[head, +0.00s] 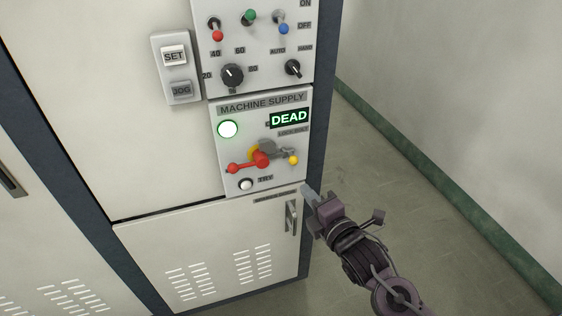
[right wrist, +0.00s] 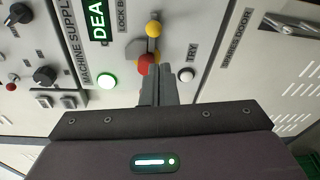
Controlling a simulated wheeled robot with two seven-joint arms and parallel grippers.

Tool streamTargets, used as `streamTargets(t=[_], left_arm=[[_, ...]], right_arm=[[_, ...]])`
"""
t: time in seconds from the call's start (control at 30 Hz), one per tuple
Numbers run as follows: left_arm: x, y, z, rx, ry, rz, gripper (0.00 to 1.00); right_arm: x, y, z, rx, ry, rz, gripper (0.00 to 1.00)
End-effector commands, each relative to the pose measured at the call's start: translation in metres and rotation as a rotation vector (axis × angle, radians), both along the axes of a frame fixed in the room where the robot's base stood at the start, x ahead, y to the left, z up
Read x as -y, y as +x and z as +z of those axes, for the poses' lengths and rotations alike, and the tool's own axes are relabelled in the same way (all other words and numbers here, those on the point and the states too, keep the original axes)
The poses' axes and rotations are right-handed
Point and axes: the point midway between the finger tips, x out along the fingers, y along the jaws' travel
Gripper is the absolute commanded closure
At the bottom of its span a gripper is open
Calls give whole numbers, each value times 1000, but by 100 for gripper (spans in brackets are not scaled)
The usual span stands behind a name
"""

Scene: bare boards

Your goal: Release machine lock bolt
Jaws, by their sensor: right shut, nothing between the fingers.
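The machine supply panel (head: 222,180) has a lit DEAD display (head: 289,118) and a lit pale green lamp (head: 228,129). A red handle (head: 245,165) lies to the left across a yellow part, with a red ball at its end. To its right is a grey lock bolt piece (head: 272,147) with a yellow knob (head: 293,160), below the LOCK BOLT label. My right gripper (head: 308,192) is shut and empty, below and right of the yellow knob. In the right wrist view its fingers (right wrist: 156,80) overlap part of a red knob (right wrist: 145,63); contact cannot be told. My left gripper is out of view.
A TRY button (head: 246,184) sits below the handle. Switches and dials (head: 232,75) are above, and a SET/JOG box (head: 176,68) is at upper left. A lower door with a handle (head: 291,217) is near my right gripper. Open floor (head: 400,210) lies to the right.

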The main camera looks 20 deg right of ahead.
Motion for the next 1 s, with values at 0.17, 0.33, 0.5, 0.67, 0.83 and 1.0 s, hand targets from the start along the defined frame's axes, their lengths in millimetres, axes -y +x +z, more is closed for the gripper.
streamTargets(t=[0.17, 0.33, 0.5, 0.67, 0.83, 1.0], left_arm=[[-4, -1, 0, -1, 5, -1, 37], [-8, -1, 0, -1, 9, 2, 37], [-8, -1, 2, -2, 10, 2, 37], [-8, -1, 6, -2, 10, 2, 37], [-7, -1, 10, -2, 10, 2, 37], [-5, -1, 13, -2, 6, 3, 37]], right_arm=[[-1, -1, 5, 11, -10, 5, 100], [-1, -1, 5, 10, -8, 3, 100], [-2, 7, 5, 11, -7, 1, 100], [-6, 30, 6, 13, -5, 2, 100], [-11, 60, 3, 12, -5, 1, 100], [-15, 84, 1, 11, -6, 1, 100]])
